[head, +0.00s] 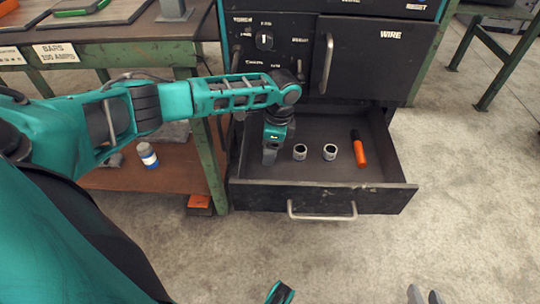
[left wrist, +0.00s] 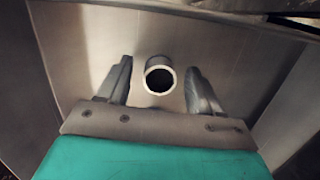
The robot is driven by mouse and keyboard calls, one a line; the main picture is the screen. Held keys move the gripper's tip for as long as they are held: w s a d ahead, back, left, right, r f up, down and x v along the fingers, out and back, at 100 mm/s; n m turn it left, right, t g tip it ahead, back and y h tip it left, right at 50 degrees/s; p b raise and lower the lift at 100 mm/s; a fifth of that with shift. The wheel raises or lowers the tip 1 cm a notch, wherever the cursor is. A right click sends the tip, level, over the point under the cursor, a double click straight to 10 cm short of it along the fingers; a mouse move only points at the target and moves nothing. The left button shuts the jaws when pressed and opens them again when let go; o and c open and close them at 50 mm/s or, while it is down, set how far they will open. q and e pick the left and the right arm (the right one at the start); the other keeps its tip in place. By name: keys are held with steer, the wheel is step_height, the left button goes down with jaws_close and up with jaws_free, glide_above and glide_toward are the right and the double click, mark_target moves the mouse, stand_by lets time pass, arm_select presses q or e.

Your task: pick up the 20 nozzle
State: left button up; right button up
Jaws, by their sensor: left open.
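Two short grey ring-shaped nozzles stand in the open drawer (head: 310,197), a left one (head: 300,152) and a right one (head: 330,152). No size marking is readable on them. My left gripper (head: 269,158) points down into the drawer, left of both. In the left wrist view one nozzle (left wrist: 160,75) shows its round opening between the two spread fingers, with clear gaps on both sides. I cannot tell whether it is one of those two or another hidden under the gripper. My right gripper (head: 425,296) shows only two separated fingertips at the bottom edge, with nothing between them.
An orange cylinder (head: 358,150) lies in the drawer to the right. The drawer's front carries a metal handle (head: 322,211). A green-framed workbench (head: 205,150) stands left, with a white-and-blue container (head: 148,155) on its lower shelf. The floor in front is clear.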

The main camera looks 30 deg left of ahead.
arm_select(q)
steer(key=shift+f, duration=0.3)
steer(key=shift+c, duration=0.3)
steer(key=c, duration=1.1)
steer(key=shift+o, duration=0.2)
